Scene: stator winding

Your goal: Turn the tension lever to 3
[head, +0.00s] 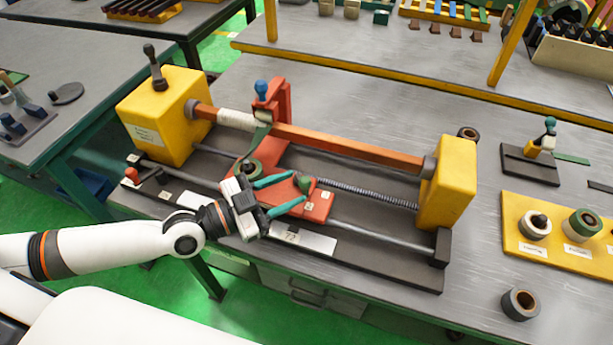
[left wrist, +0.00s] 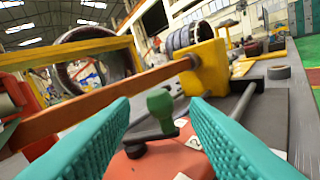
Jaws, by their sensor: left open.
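The tension lever has a green knob (head: 307,182) and stands on the red carriage (head: 318,206) of the winding machine. In the left wrist view the green knob (left wrist: 160,104) sits on a dark arm that runs to a pivot on the carriage top (left wrist: 150,165). My left gripper (head: 298,186) is open, its teal fingers pointing at the knob from the left. In the left wrist view the knob shows between the two fingers, with clear space on both sides. My right gripper is not in view.
An orange bar (head: 350,146) runs above the carriage between two yellow blocks (head: 448,180). A red upright with a blue knob (head: 262,88) stands behind my gripper.

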